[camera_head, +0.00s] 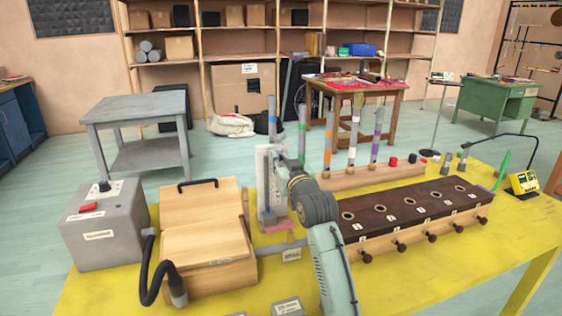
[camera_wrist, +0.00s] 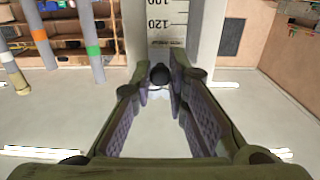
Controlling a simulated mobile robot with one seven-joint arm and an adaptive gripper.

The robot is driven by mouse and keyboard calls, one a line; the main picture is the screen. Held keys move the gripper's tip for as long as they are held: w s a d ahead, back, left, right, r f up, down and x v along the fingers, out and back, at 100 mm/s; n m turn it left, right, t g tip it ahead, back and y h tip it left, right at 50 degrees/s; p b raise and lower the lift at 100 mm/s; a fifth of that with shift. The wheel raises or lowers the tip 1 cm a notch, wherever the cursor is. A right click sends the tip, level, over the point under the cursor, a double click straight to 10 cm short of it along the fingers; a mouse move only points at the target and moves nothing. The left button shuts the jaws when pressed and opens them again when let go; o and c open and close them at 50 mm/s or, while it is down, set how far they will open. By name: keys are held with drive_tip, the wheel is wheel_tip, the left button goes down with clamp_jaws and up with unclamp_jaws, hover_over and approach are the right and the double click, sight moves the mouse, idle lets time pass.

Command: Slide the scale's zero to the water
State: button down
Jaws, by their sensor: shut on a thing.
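The white scale (camera_head: 264,185) stands upright on the yellow table, partly hidden by my arm in the head view. The wrist view shows the scale (camera_wrist: 167,20) close up, with black marks and the numbers 100 and 120 above my fingers. A small dark round knob (camera_wrist: 160,73) sits below these numbers. My gripper (camera_wrist: 160,84) is shut on the knob, with a fingertip at each side. In the head view my gripper (camera_head: 280,168) is at the scale's front. The scale's zero and the water level cannot be made out.
A wooden box (camera_head: 205,235) and a grey machine (camera_head: 103,225) stand left of the scale. A dark wooden block with holes (camera_head: 410,208) and a rack of banded tubes (camera_head: 370,178) are at the right. The yellow table (camera_head: 450,270) is bare at the front right.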

drive_tip(key=shift+f+b, duration=0.3)
drive_tip(key=shift+b, duration=0.15)
drive_tip(key=c, duration=1.5)
unclamp_jaws()
drive_tip(key=shift+c, duration=0.2)
drive_tip(key=v, duration=1.2)
drive_tip(key=shift+r, duration=0.1)
